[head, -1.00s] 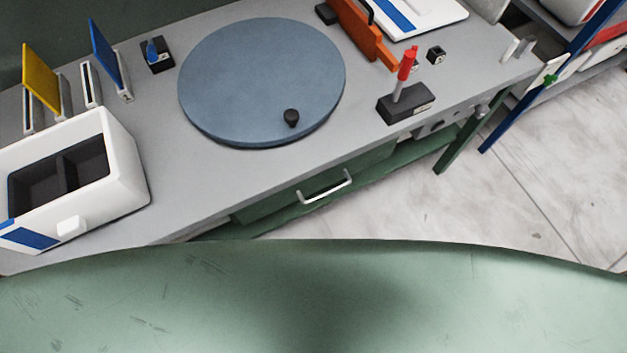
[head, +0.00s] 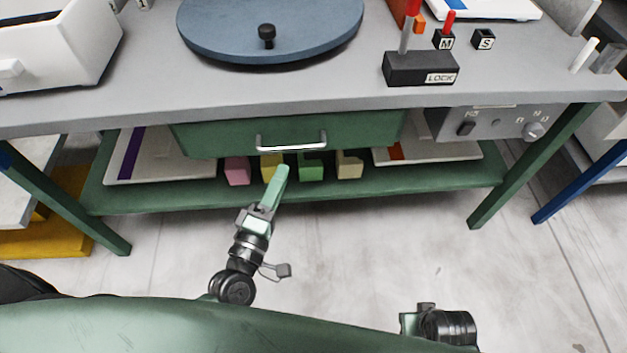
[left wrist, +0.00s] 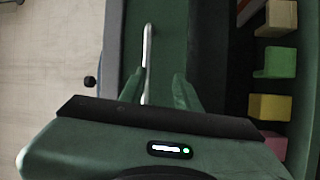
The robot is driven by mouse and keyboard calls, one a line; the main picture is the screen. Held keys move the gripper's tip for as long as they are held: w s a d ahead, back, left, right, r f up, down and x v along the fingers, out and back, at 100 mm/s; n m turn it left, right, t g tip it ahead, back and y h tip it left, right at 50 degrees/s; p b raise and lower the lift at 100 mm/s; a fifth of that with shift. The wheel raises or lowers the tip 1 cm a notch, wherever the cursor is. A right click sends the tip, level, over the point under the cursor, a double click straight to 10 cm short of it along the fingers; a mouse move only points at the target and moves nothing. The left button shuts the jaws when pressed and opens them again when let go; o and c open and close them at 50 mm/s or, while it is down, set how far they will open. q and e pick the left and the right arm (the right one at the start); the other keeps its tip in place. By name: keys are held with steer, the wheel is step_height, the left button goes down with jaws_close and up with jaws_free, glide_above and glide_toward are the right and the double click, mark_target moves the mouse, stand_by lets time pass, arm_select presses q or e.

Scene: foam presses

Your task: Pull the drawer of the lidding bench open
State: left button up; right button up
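The lidding bench (head: 150,103) has a green drawer (head: 215,137) under its grey top, and the drawer looks shut. Its silver bar handle (head: 291,145) is on the front, and the handle also shows in the left wrist view (left wrist: 148,50). My left gripper (head: 281,172) is just below the handle in the head view. In the left wrist view its two green fingers (left wrist: 158,82) are apart, with the handle between them in the picture, nearer the left finger. I cannot tell whether they touch it. Part of my right arm shows at the bottom right; its fingers are hidden.
A lower shelf (head: 300,195) holds pink, yellow, green and cream blocks and white trays. On top are a blue turntable (head: 270,30), a LOCK block (head: 420,68) and a white bin (head: 60,50). Bench legs stand on both sides. The floor in front is clear.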

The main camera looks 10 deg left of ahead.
mark_target(291, 146)
arm_select(q)
steer(key=shift+n+t+y, duration=0.3)
steer(key=shift+n, duration=0.4)
steer(key=shift+w+d+r, duration=0.15)
steer(key=shift+w+r, duration=0.35)
steer(key=shift+w, duration=0.7)
steer(key=shift+w+d+r, duration=0.15)
steer(key=shift+w+r, duration=0.4)
steer(key=shift+w, duration=0.6)
steer(key=shift+w+d+r, duration=0.15)
steer(key=shift+w+r, duration=0.35)
steer(key=shift+w, duration=0.7)
arm_select(e)
steer(key=shift+s+d+f, duration=0.1)
steer(key=shift+d+f, duration=0.2)
steer(key=shift+f, duration=0.2)
arm_select(q)
jaws_close()
